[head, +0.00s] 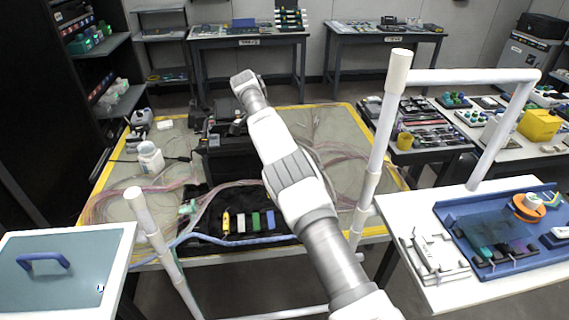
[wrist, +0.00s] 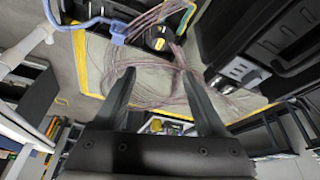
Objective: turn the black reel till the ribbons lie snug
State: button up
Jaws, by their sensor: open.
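My gripper (wrist: 158,73) is open and empty in the wrist view, its two dark fingers spread apart. Beyond the fingertips, a round black thing with a yellow label (wrist: 157,38) may be the black reel; I cannot be sure. Pinkish ribbons (wrist: 178,62) run past it and spread in loose loops over the mat. In the head view the ribbons lie at the left (head: 125,202) and right (head: 345,158) of the table. My arm covers part of the table's middle there, and I cannot make out the reel or the fingers.
A black case (head: 222,165) stands mid-table; a large black case (wrist: 250,45) is at the wrist view's right. A dark mat with small coloured blocks (head: 254,220) lies in front. A white bottle (head: 150,158) stands left. White rails (head: 378,140) rise near my arm.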

jog(key=s+d+n+t+y+b, duration=0.1)
jog(key=s+d+n+y+b, duration=0.2)
jog(key=n, duration=0.6)
jog(key=s+d+n+t+y+b, duration=0.1)
jog(key=d+n+y, duration=0.2)
jog(key=d+n, duration=0.4)
jog(key=shift+n, duration=0.6)
jog(key=x, duration=1.7)
jog(key=shift+w+a+f+b, duration=0.2)
jog(key=shift+w+a+b, duration=0.05)
jog(key=shift+a+b, duration=0.15)
grip_shut()
